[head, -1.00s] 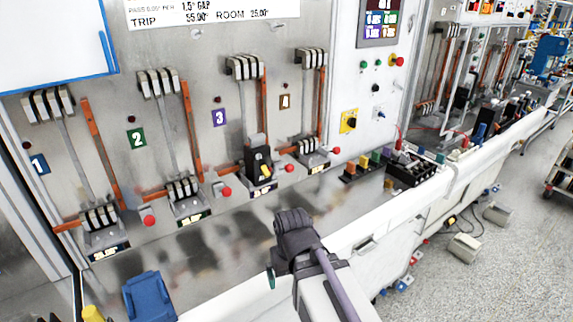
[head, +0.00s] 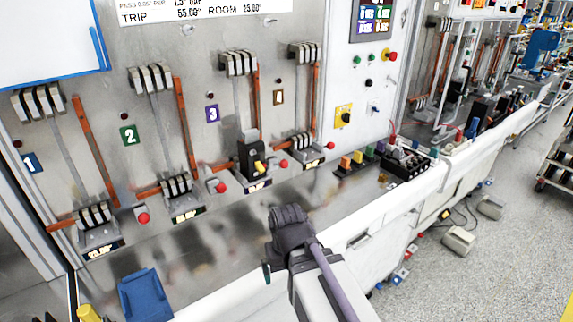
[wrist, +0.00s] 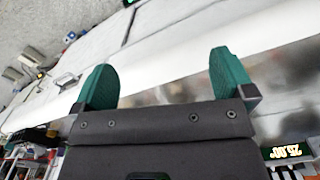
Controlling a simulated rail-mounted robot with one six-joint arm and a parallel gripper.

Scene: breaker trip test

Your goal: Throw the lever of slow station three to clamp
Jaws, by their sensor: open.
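Station three, marked by a purple number 3 plate (head: 212,114), is on the grey metal panel. At its foot is a black block (head: 249,153) with a small yellow lever (head: 259,167), and a red knob (head: 283,163) beside it. Whether this lever stands at clamp is too small to tell. My gripper is below and in front of station three, apart from it, over the bench's front edge. In the head view my wrist mostly hides the fingers. In the wrist view my gripper (wrist: 165,78) shows two green fingers spread apart with nothing between them.
Stations one (head: 31,162), two (head: 129,135) and four (head: 279,97) stand alongside, with orange bars and red knobs. A blue bin (head: 147,295) is at lower left. Coloured blocks (head: 356,160) and a black terminal unit (head: 404,162) sit at right. The metal shelf before station three is clear.

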